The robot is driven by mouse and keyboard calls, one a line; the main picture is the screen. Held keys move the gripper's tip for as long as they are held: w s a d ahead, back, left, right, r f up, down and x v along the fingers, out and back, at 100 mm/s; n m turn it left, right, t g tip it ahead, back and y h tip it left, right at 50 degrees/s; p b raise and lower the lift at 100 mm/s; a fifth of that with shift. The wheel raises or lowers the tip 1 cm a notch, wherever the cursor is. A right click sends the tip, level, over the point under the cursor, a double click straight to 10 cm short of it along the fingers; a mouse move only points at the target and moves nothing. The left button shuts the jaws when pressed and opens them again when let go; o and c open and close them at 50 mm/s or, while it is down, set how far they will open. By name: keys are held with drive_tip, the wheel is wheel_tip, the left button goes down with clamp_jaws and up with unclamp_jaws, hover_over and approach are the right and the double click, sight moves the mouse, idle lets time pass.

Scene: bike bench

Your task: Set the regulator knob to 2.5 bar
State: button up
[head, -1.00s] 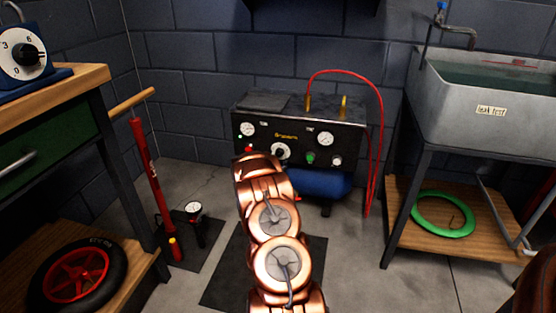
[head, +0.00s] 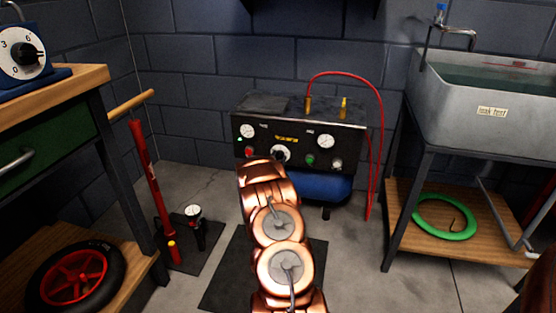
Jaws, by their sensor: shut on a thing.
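The dark compressor panel (head: 300,128) stands against the back wall. A dark knob on a round white dial (head: 280,153) sits at the panel's middle, just above the top of my copper arm; I take it to be the regulator knob. Its setting is too small to read. A white gauge (head: 248,131) is on the panel's left and another gauge (head: 325,141) on its right; their needles cannot be read. My arm reaches toward the panel and hides part of its lower front. My gripper is hidden behind the arm, so its contact with the knob cannot be seen.
A red hose (head: 380,125) arches from the panel top down its right side. A blue tank (head: 325,187) sits below. A workbench (head: 85,85) with a timer stands left, near a red floor pump (head: 150,180). A grey sink (head: 480,105) stands right.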

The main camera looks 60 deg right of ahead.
drive_tip(key=c, duration=0.4)
drive_tip(key=shift+r+m+p, duration=0.15)
drive_tip(key=shift+m+p, duration=0.15)
drive_tip(key=shift+p, duration=0.3)
drive_tip(key=shift+c, duration=0.2)
drive_tip(key=shift+m, duration=0.3)
drive_tip(key=o, duration=1.1)
drive_tip(key=shift+a, duration=0.1)
drive_tip(key=shift+v, duration=5.95)
